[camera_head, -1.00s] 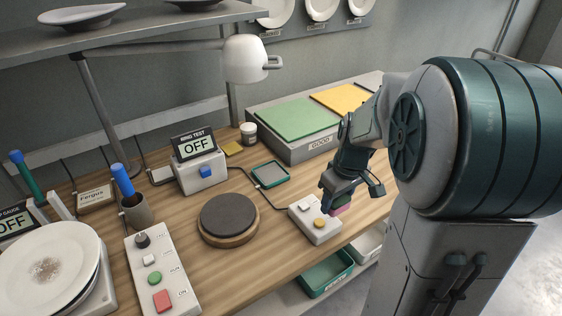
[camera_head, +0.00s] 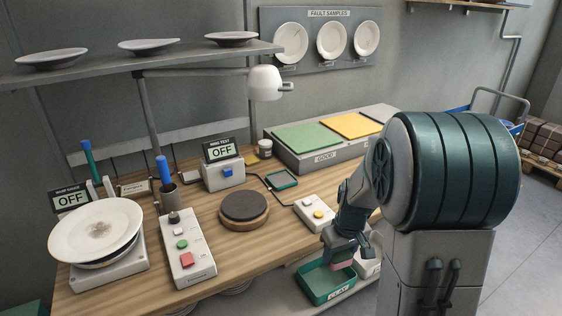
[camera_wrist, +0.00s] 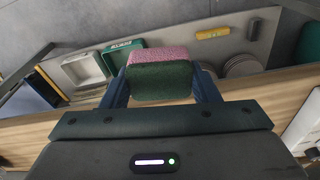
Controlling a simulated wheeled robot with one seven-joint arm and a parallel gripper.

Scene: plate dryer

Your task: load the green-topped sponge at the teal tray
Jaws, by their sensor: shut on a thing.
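My gripper (camera_head: 346,246) hangs past the front edge of the workbench, in front of the white two-button box. It is shut on a sponge with a dark green layer (camera_wrist: 160,82) and a pink layer; the pink side shows below the fingers in the head view (camera_head: 340,263). A small teal tray (camera_head: 295,182) lies on the bench behind the button box and looks empty. A larger teal bin (camera_head: 316,296) with a label stands below bench height, close under the sponge in the picture. I cannot tell the gap between them. That bin also shows in the wrist view (camera_wrist: 112,52).
A white bin (camera_head: 368,268) stands beside the teal bin; the wrist view shows it too (camera_wrist: 83,72). A white button box (camera_head: 318,212), a round dark turntable (camera_head: 244,208) and the ring test box (camera_head: 222,172) stand on the bench. Green and yellow pads (camera_head: 308,135) lie behind.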

